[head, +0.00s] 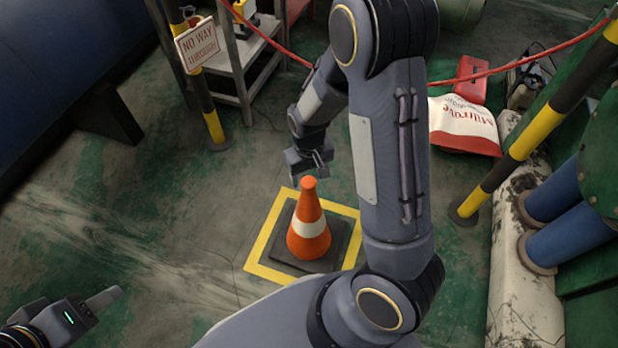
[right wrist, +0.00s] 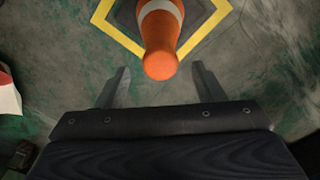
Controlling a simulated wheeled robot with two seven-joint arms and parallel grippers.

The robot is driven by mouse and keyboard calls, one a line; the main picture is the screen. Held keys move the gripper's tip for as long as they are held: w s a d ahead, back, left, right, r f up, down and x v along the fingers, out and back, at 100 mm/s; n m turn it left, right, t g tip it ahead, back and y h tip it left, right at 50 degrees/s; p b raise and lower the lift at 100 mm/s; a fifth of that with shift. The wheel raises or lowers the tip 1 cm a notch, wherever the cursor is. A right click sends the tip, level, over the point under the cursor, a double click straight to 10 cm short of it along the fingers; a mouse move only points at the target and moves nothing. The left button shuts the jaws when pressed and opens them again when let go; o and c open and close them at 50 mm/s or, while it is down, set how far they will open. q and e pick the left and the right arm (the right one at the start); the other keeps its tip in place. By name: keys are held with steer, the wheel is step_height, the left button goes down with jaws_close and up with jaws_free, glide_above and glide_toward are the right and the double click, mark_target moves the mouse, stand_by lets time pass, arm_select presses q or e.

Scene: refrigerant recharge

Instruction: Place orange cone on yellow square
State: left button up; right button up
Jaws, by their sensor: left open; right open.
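The orange cone (head: 308,229) with a white band stands upright on its dark square base inside the yellow square (head: 262,240) marked on the floor. In the right wrist view the cone (right wrist: 160,42) also shows, with its tip between and just beyond my fingers, and the yellow outline (right wrist: 107,12) lies around its base. My right gripper (right wrist: 158,88) is open and empty, apart from the cone; in the head view it hangs just behind the cone's tip (head: 308,168). My left gripper (head: 108,298) is at the lower left, open and away from the cone.
A striped post with a "NO WAY THROUGH" sign (head: 197,45) and a grey shelf (head: 242,65) stand at the back. A red rope (head: 480,72) runs to another striped post (head: 538,130). A white and red bag (head: 463,125) lies at the right. Floor left of the square is clear.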

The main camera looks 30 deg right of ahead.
step_height(320, 180, up, 5)
steer(key=shift+p, duration=0.8)
steer(key=s+a+r+t+y, duration=0.2)
steer(key=s+r, duration=0.6)
steer(key=r, duration=0.1)
steer(key=s+a+r+t+y, duration=0.1)
steer(key=s+a+r+t, duration=0.1)
steer(key=s+r, duration=0.7)
steer(key=shift+m+t+y, duration=0.3)
steer(key=shift+t+y, duration=0.1)
steer(key=shift+t, duration=0.4)
steer(key=shift+a+r, duration=0.1)
step_height(320, 180, up, 30)
steer(key=p, duration=3)
